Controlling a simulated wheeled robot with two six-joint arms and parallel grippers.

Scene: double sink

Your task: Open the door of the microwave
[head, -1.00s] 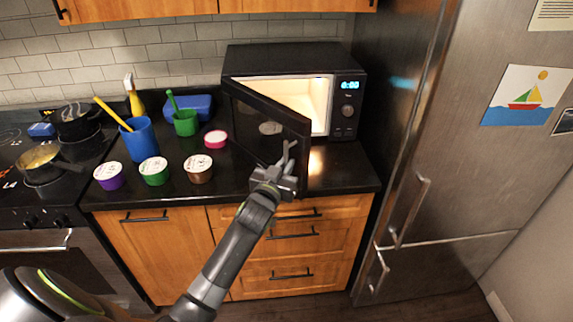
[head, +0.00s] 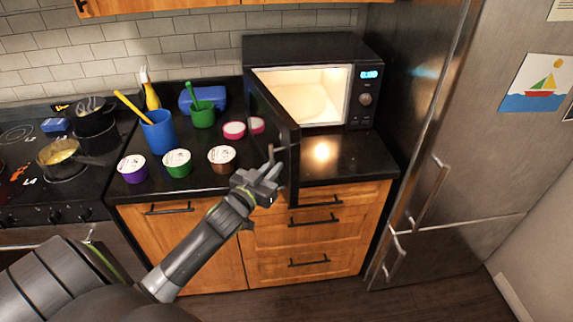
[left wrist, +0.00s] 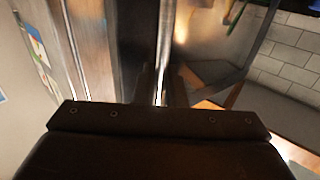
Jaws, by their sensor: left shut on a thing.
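The black microwave (head: 312,48) stands on the counter with its door (head: 276,122) swung wide open toward me, hinged at the left. Its lit interior (head: 305,92) shows a round plate. My left gripper (head: 273,168) is at the door's free edge, shut on the door. In the left wrist view the glossy door panel (left wrist: 212,48) fills the upper middle, and a bright upright edge runs between my dark fingers (left wrist: 160,86). The exact contact is dark and hard to make out. My right gripper is not in view.
Several lidded cups (head: 177,163), a blue cup (head: 158,132) and a green cup (head: 203,116) stand left of the door. A stove (head: 40,190) with pots is at far left. The steel fridge (head: 455,140) stands close on the right. The counter before the microwave is clear.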

